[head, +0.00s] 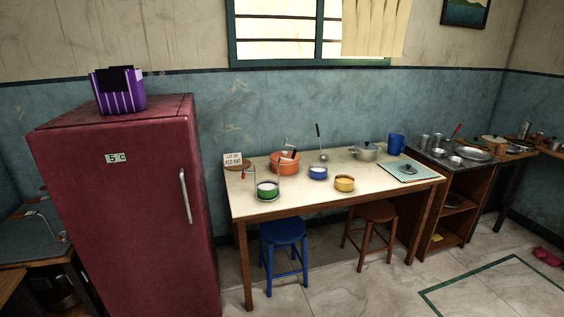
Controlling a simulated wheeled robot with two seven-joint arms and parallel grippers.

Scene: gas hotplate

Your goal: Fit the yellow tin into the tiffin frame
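The yellow tin (344,187) stands upright on the cream-topped table, right of the middle, apart from the other tins. A green tin (267,193) stands near the table's front left. Thin metal uprights rise around the green tin and look like the tiffin frame (280,178); they are too small to make out fully. A blue tin (318,177) stands left of and behind the yellow tin. Neither of my grippers is in view.
An orange pot (284,166) stands behind the green tin. A lidded metal pot (366,153), blue jug (396,143) and striped mat (406,173) are to the right. A blue stool (283,232), a brown stool (376,211) and a red fridge (128,220) stand nearby.

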